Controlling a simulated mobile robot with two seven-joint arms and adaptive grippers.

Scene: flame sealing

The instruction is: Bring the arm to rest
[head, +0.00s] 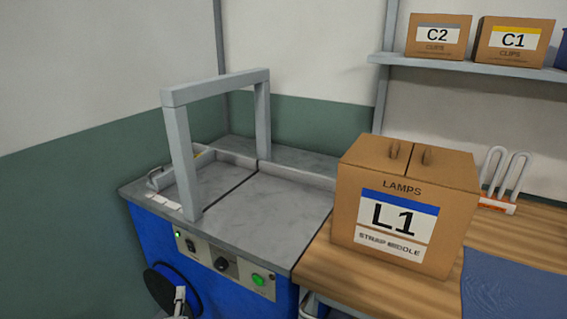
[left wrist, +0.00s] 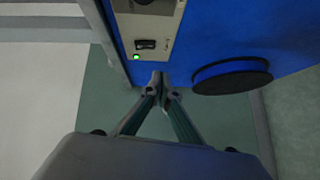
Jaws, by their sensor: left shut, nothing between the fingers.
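My left gripper (head: 180,297) shows at the bottom edge of the head view, in front of the blue machine's front face. In the left wrist view its two fingertips (left wrist: 160,80) meet, with nothing between them. The fingers are close to the control panel (left wrist: 148,35) with its lit green lamp and rocker switch; I cannot tell whether they touch the machine. My right gripper is not in view.
The blue machine has a grey top (head: 285,215), a grey arch (head: 181,150) and a black round disc (left wrist: 232,76). A cardboard box marked L1 (head: 405,205) stands on the wooden bench (head: 350,278). Boxes C2 (head: 438,36) and C1 (head: 513,40) sit on a shelf.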

